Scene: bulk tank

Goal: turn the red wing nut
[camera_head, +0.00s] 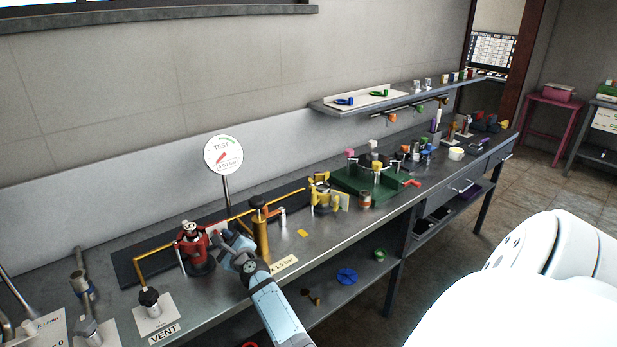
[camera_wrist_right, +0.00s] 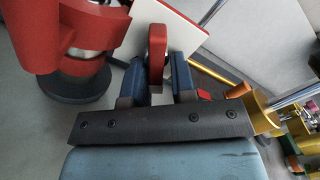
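The red wing nut (camera_wrist_right: 157,52) stands edge-on between the two dark blue fingers of my right gripper (camera_wrist_right: 158,72) in the wrist view. The fingers lie close against it on both sides, and their inner faces are partly hidden. In the head view my right gripper (camera_head: 232,245) is at the right side of the red clamp-like fitting (camera_head: 196,246) on the bench, and the wing nut itself is too small and covered to make out there. The red body of the fitting also fills the left of the wrist view (camera_wrist_right: 65,35). My left gripper is not in view.
A yellow valve post (camera_head: 260,232) stands just right of my gripper. A round TEST gauge (camera_head: 223,154) rises behind it on a thin rod. A black-knobbed VENT valve (camera_head: 150,300) is in front at left. A green fixture (camera_head: 372,182) stands farther along the bench.

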